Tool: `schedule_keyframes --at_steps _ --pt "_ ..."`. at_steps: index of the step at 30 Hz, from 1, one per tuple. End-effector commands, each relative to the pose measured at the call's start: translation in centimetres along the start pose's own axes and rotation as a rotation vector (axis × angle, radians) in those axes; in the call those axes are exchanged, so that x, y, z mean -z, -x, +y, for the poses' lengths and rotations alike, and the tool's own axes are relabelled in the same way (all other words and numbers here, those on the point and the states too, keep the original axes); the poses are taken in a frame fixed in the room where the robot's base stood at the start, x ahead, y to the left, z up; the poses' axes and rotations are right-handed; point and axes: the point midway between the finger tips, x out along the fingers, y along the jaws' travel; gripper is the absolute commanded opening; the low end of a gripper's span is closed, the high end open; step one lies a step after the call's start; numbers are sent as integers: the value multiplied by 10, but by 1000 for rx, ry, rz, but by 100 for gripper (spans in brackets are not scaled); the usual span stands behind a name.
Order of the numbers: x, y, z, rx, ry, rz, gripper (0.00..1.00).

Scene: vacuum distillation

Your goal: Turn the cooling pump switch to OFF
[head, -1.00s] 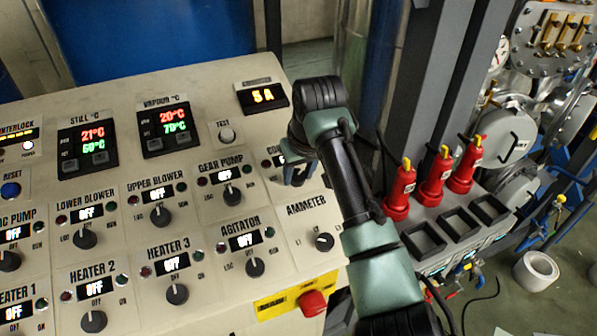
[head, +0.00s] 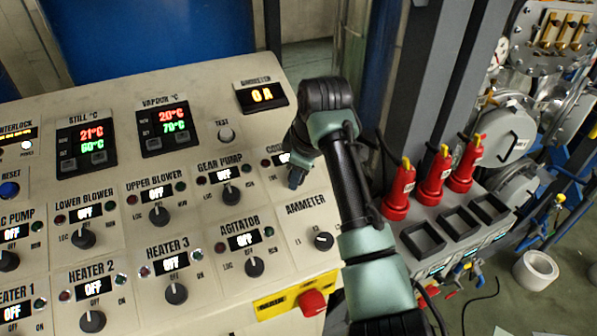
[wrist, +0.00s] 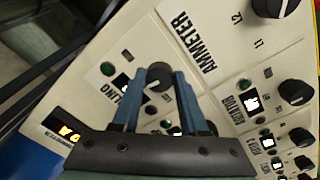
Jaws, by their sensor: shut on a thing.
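The cooling pump switch (wrist: 157,79) is a round dark knob between my fingertips in the wrist view. My gripper (wrist: 159,74) is shut on it, one blue finger on each side. In the head view my gripper (head: 296,178) is at the upper right of the panel, and my arm hides the knob and most of its label. Part of the cooling pump display (head: 282,158) shows left of my wrist, too covered to read. The ammeter display (head: 262,96) above it reads 0 A.
The sloping control panel (head: 40,110) holds several other knobs, including gear pump (head: 231,194), agitator (head: 254,266) and ammeter selector (head: 323,241). A red button (head: 312,302) is at the lower right. Red plugs (head: 399,190) stand right of my arm.

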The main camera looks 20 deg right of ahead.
Motion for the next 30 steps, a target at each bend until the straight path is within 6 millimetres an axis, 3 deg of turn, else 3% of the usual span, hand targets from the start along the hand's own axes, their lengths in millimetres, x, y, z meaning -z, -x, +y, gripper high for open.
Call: schedule_keyframes --at_steps 11,26,27,30 --pt "1 1 1 0 148 8 0" --pt "1 1 1 -1 166 10 0" --pt "1 1 1 -1 166 10 45" --pt "1 1 1 0 166 10 63"
